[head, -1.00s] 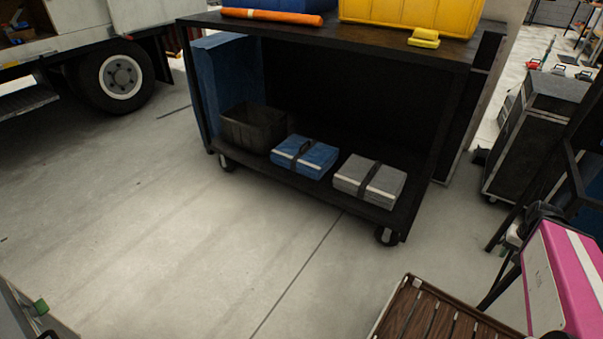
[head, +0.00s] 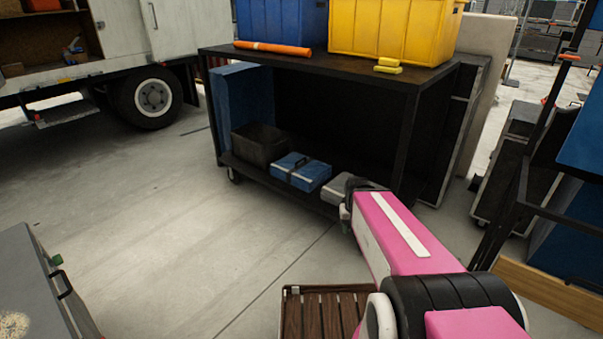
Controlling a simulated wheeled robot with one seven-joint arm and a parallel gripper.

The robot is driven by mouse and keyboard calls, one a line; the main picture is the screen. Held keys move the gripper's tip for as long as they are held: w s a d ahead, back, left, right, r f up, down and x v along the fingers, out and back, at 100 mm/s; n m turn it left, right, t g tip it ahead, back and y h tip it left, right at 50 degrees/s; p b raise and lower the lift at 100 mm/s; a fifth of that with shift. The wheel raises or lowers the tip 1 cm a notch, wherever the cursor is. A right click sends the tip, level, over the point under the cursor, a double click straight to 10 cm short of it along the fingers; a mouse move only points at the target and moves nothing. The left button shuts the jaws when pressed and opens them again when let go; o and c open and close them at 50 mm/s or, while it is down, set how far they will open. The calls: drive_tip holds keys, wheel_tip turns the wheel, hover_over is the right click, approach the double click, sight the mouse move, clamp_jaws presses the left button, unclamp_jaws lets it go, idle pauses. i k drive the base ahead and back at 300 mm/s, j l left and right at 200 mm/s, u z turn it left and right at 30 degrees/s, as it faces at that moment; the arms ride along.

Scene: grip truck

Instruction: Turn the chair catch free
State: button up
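No catch can be made out. A brown wooden slatted thing (head: 318,312) with a pale metal edge shows at the bottom middle, partly hidden by my pink arm; I cannot tell whether it is the chair. My arm reaches from the bottom right up towards the front of the cart. Its far end shows only a grey and black joint; I cannot make out any gripper fingers.
A black wheeled cart (head: 310,68) carries blue and yellow crates, an orange roll and, below, a dark bin and cases. A truck (head: 110,75) stands behind left. A grey case (head: 45,285) is at lower left. A black frame (head: 520,190) stands right. The left floor is clear.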

sight(579, 59)
drive_tip(key=z, duration=1.65)
